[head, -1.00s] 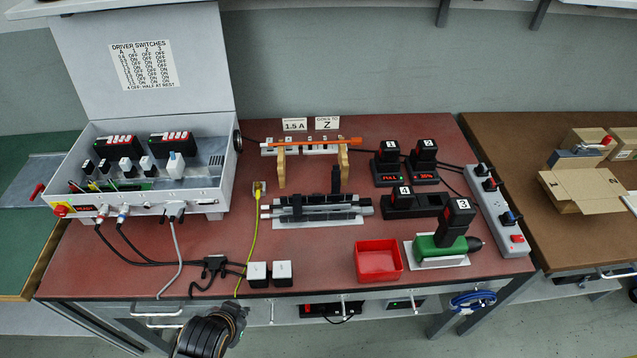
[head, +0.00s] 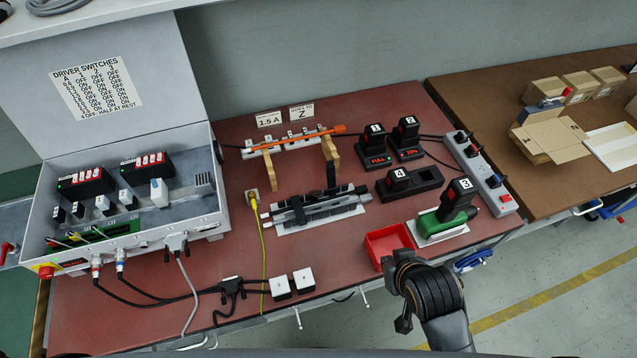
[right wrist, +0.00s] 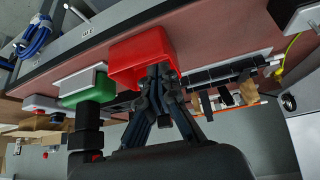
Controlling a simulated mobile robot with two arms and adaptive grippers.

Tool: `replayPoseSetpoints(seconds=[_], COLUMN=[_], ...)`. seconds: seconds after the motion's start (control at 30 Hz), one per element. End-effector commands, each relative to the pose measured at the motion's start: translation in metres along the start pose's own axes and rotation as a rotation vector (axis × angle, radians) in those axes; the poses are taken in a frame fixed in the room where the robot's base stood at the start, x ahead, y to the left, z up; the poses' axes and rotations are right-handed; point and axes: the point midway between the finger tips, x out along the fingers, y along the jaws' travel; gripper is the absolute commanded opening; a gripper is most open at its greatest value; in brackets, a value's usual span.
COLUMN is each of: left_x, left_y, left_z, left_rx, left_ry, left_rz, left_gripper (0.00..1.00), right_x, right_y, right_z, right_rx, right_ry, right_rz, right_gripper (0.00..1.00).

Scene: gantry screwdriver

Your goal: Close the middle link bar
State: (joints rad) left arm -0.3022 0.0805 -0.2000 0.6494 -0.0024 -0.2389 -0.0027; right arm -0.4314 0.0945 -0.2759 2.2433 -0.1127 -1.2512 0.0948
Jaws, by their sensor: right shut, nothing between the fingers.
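A pale terminal strip (head: 290,144) stands at the back of the red bench, below the "1.5 A" and "Z" signs. Its separate link bars are too small to tell apart, and I cannot tell whether the middle one is open or closed. An orange-handled screwdriver (head: 325,131) lies across wooden supports (head: 332,160) at the strip and partly covers it. My right gripper (right wrist: 160,74) is shut and empty beside the red tray (right wrist: 140,55), at the bench's front edge, well apart from the strip. In the head view its fingers are largely hidden behind its wrist. My left gripper is not in view.
A dark clamp rail (head: 315,207) lies in front of the strip. The open driver box (head: 125,240) stands left. Battery chargers (head: 380,163), a green driver (head: 435,224) and a power strip (head: 478,172) are right. Cables and two white blocks (head: 303,280) lie near the front.

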Motion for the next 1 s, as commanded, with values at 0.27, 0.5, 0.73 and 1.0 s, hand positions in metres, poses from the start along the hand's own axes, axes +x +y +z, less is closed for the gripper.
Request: replayPoseSetpoints(seconds=[0.27,0.5,0.73,1.0], left_x=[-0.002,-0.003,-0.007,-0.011], left_y=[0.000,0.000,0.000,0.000], left_z=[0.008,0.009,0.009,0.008], left_rx=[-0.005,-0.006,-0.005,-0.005], left_ry=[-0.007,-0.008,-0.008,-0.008], left_rz=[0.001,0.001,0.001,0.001], left_gripper=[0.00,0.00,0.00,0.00], right_x=[-0.008,-0.015,0.012,0.053], right_y=[-0.079,-0.107,-0.110,-0.116], right_z=[-0.128,-0.163,-0.178,-0.201], right_rx=[-0.049,-0.072,-0.072,-0.072], right_ry=[0.402,0.520,0.518,0.516], right_rz=[-0.080,-0.117,-0.115,-0.115], right_gripper=[0.00,0.00,0.00,0.00])
